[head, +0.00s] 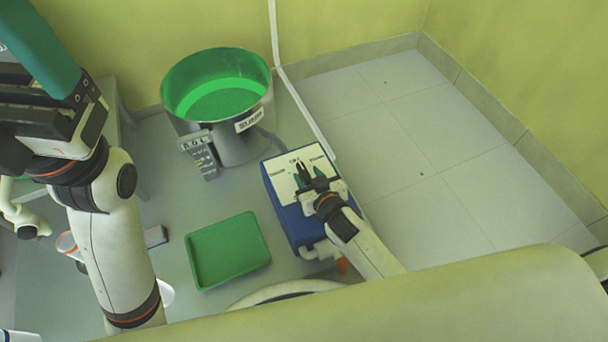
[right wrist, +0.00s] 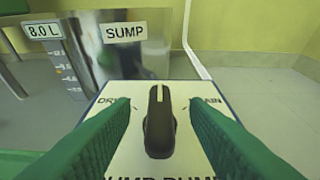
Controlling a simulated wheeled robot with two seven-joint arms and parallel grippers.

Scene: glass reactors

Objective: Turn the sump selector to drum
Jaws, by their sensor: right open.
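The sump selector is a black knob (right wrist: 159,122) with a white line pointing straight up, on the white panel of a blue box (head: 285,205). The panel's labels are partly hidden; in the right wrist view "DR" shows left of the knob and "AIN" right. My right gripper (head: 312,183) is open, its green fingers (right wrist: 160,130) on either side of the knob with gaps showing. In the head view the gripper hides much of the panel. My left gripper (head: 40,50) is raised at the top left; one teal finger shows, and its opening cannot be judged.
A steel sump vessel (head: 238,143) with a green inside stands behind the box; its display (right wrist: 43,31) reads 8.0 L. An empty green tray (head: 228,252) lies left of the box. A white pipe (head: 287,85) runs behind the box. The tiled floor at right is clear.

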